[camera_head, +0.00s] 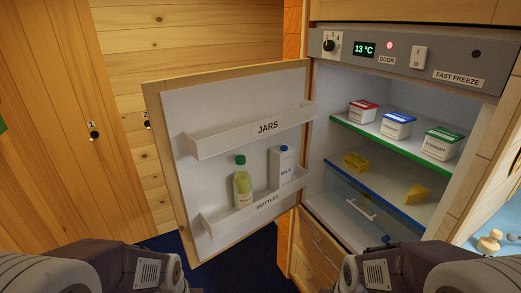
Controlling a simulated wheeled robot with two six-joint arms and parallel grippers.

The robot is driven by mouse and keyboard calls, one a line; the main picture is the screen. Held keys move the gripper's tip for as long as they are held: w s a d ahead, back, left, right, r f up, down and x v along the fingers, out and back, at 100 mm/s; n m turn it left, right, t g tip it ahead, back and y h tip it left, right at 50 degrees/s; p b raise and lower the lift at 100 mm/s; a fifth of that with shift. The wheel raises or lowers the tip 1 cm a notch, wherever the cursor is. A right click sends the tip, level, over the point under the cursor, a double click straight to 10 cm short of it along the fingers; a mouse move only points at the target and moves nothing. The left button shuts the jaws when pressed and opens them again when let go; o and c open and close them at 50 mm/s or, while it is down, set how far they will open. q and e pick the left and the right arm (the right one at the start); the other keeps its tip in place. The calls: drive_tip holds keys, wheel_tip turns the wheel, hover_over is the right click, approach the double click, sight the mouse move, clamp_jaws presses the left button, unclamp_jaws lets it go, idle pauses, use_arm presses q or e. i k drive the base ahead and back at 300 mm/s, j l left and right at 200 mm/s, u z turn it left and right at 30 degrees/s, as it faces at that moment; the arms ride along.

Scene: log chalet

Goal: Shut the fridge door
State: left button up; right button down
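The fridge door (225,104) stands wide open, hinged on its right side next to the fridge (391,90). Its white inner face is toward me, with a wooden edge at the left. The jars shelf (245,133) is empty. The bottle shelf (250,208) holds a green-capped bottle (242,187) and a milk carton (284,170). My two arms show at the bottom left and bottom right, below and in front of the door and fridge. Neither gripper's fingers are in view, and nothing of mine is seen touching the door.
Inside the fridge are several tubs (396,125) on the upper shelf and cheese (418,193) below. The control panel (404,58) reads 13 °C with a red light lit beside "DOOR". Wooden drawers (318,246) sit below. Wooden wall and hooks are at left; dark blue floor lies under the door.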

sight(200, 123)
drive_tip(key=i+j+z, duration=0.25)
drive_tip(key=j+z, duration=0.2)
drive_tip(key=j, duration=0.25)
drive_tip(key=i+j+z, duration=0.1)
drive_tip(key=j+z, duration=0.3)
drive_tip(key=j, duration=0.3)
drive_tip(key=j+z, duration=0.45)
drive_tip(key=j, duration=0.3)
drive_tip(key=k+j+z, duration=0.1)
drive_tip(key=j+z, duration=0.3)
drive_tip(key=j, duration=0.35)
drive_tip(key=j+z, duration=0.35)
drive_tip(key=j, duration=0.4)
drive_tip(key=k+j, duration=0.4)
drive_tip(key=i+l, duration=0.4)
